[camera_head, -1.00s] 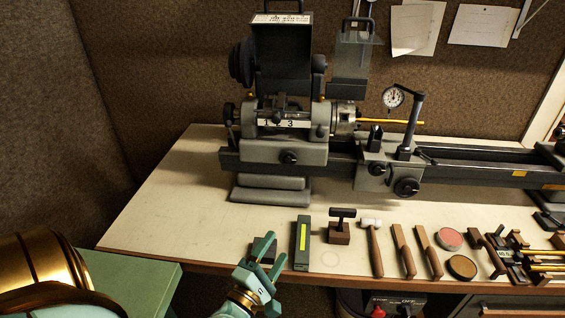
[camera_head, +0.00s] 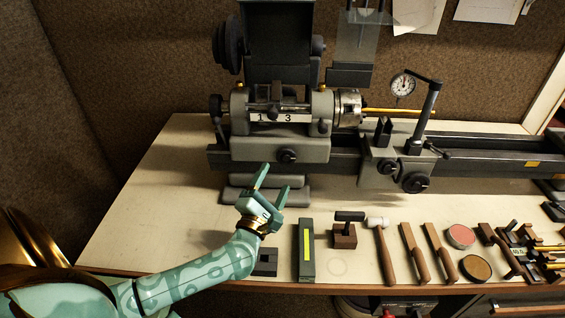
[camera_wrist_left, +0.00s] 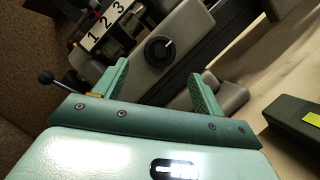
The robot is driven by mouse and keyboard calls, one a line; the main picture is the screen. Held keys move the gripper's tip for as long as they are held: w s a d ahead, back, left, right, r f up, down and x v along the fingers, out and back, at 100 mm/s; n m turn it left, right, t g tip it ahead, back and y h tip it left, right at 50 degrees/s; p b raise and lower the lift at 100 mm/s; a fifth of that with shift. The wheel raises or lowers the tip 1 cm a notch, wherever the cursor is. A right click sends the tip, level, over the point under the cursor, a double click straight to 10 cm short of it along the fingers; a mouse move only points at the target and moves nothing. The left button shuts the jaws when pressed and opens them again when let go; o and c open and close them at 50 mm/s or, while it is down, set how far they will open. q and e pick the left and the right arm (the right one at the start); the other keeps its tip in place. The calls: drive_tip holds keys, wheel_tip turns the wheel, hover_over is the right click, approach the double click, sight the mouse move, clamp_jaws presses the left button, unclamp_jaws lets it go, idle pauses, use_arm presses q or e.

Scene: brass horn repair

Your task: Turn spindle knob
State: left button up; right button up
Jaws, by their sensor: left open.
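A small lathe stands on the bench. A round black knob (camera_head: 288,155) with a light mark sits on the front of its grey headstock (camera_head: 245,148), below a white number strip. I cannot tell for sure that this is the spindle knob; another black knob (camera_head: 215,105) is at the headstock's left end. My left gripper (camera_head: 272,180) is open and empty, in front of and below the front knob in the head view. In the left wrist view this knob (camera_wrist_left: 158,50) appears between and beyond the spread fingers, apart from them. My right gripper is not in view.
A black-tipped lever (camera_wrist_left: 46,78) shows at left in the wrist view. A green box (camera_head: 305,250), a hammer (camera_head: 384,250), wooden-handled tools and round tins line the bench front. The bench left of the lathe (camera_head: 150,200) is clear.

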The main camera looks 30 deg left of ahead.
sight(285, 158)
use_arm(q)
drive_tip(key=x, duration=0.6)
drive_tip(key=shift+w, duration=0.35)
drive_tip(key=shift+r, duration=0.1)
drive_tip(key=c, duration=1)
